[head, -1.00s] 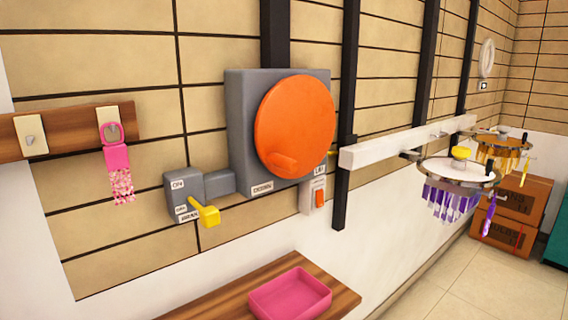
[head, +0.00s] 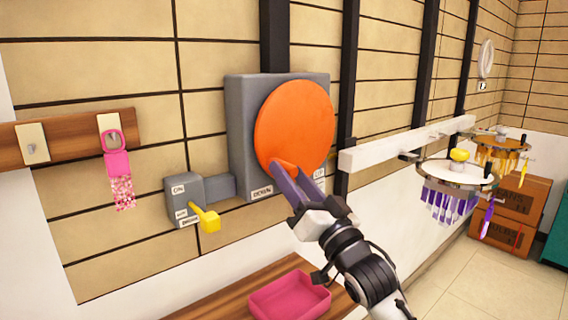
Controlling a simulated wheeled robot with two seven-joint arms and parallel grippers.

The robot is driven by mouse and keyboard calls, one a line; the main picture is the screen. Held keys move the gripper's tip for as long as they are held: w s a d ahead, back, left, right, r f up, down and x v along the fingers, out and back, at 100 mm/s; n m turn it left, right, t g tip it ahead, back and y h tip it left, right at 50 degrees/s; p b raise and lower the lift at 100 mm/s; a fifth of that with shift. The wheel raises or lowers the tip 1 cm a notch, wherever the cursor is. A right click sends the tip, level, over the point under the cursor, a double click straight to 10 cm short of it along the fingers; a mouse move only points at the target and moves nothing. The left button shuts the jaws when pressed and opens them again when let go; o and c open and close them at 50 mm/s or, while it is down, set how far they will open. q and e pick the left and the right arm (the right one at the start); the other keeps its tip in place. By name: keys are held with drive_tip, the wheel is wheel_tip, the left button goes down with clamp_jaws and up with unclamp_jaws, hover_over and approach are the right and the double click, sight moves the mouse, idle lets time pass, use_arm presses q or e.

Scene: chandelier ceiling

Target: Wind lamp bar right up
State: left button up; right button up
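The orange disc-shaped winch wheel (head: 295,120) is mounted on a grey wall box (head: 243,120) labelled "DOWN" at its lower edge. Its orange crank knob (head: 284,163) sits at the disc's lower left. My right gripper (head: 284,172), with purple-grey fingers, reaches up from below to this knob, and its fingertips overlap the knob. I cannot tell whether they are closed on it. The white lamp bar (head: 385,151) runs across the black rails on the right, with a purple-crystal lamp (head: 456,172) and an orange-crystal lamp (head: 498,142) beside it. My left gripper is out of view.
A grey brake box (head: 188,196) with a yellow lever (head: 207,218) is left of the winch. A pink tray (head: 289,299) sits on the wooden shelf (head: 205,297) below. A pink item (head: 117,165) hangs from the wooden rack (head: 75,134). Cardboard boxes (head: 520,205) stand at right.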

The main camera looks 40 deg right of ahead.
drive_tip(key=shift+x, duration=1.55)
clamp_jaws()
